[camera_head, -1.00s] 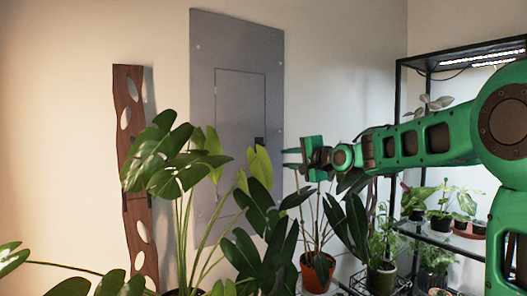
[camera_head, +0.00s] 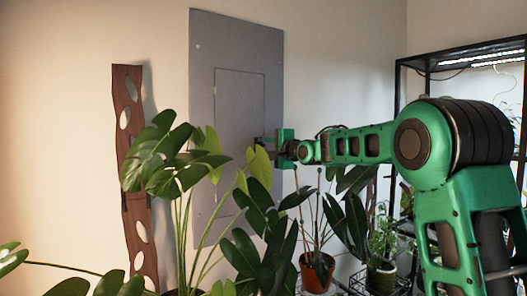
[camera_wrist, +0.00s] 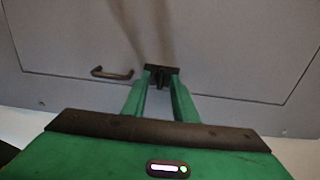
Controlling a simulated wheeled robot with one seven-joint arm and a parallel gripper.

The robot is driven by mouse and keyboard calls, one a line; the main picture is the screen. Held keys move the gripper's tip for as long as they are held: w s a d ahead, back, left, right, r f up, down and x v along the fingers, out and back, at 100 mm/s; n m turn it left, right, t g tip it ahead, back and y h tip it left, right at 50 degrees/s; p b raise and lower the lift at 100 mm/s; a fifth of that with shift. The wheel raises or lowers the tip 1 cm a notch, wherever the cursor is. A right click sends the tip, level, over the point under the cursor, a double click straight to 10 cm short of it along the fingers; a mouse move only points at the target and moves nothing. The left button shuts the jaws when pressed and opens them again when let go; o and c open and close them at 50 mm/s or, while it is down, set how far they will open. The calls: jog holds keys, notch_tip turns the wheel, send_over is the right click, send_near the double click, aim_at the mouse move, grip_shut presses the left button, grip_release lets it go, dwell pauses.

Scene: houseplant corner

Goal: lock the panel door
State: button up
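The grey panel door (camera_head: 237,105) sits flush in a grey wall panel and looks closed. In the wrist view, the door (camera_wrist: 225,50) fills the upper part. A small black latch (camera_wrist: 161,70) with a narrow middle piece is near the door's edge. A dark bar handle (camera_wrist: 112,73) is to its left. My gripper (camera_head: 266,144) is at the door's right side, covering the latch in the head view. In the wrist view, my gripper (camera_wrist: 160,80) has its green fingers apart, one on each side of the latch's middle piece. Whether they touch it is unclear.
Large-leaved plants (camera_head: 170,160) stand in front of the panel, below and left of my arm. A wavy wooden board (camera_head: 135,180) is on the wall at left. A black shelf rack (camera_head: 400,130) and a potted plant (camera_head: 317,270) are at right.

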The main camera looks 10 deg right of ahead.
jog(key=shift+w, duration=0.1)
grip_shut()
jog(key=shift+f+n, duration=0.1)
jog(key=shift+n, duration=0.3)
jog(key=n, duration=0.6)
jog(key=shift+f+n, duration=0.1)
jog(key=shift+n, duration=0.2)
jog(key=n, duration=1)
jog(key=shift+f, duration=0.1)
jog(key=shift+n, duration=0.4)
